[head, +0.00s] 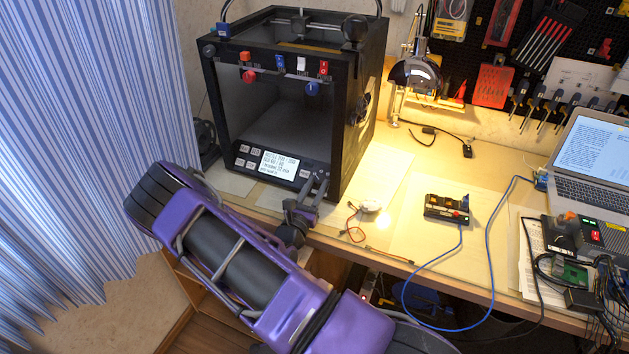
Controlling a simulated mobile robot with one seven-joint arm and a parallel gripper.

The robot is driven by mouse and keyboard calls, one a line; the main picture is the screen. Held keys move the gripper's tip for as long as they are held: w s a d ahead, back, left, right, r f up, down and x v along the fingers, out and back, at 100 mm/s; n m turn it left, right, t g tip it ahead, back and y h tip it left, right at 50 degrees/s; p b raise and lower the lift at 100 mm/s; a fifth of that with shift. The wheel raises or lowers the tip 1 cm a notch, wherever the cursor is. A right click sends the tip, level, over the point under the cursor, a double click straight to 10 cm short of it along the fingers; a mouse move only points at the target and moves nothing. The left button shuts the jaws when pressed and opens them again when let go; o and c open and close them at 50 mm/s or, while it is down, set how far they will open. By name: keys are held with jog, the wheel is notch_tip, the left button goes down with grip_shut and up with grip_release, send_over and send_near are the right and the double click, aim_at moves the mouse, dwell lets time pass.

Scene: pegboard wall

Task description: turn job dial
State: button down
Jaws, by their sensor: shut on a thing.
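The black box-shaped printer (349,150) stands on the bench, with a slanted front panel along its bottom edge. The panel has a lit screen (279,163) with several lines of text and small buttons on both sides. My gripper (317,183) is at the right end of this panel, shut on the job dial. The fingers cover the dial, so its shape and angle cannot be seen. My purple arm reaches up to it from below.
Red and blue knobs sit on the printer's upper front bar. A small black control box (447,208), loose wires, a lamp (415,72) and a laptop (590,155) are to the right. A striped curtain (80,120) hangs at left.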

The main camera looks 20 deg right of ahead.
jog(key=shift+s+n+t+y+p, duration=0.1)
jog(key=shift+n+t+y+p, duration=0.35)
jog(key=shift+n, duration=0.45)
jog(key=shift+d, duration=0.1)
jog(key=c, duration=0.8)
grip_release()
jog(key=v, duration=1.7)
jog(key=shift+s, duration=0.35)
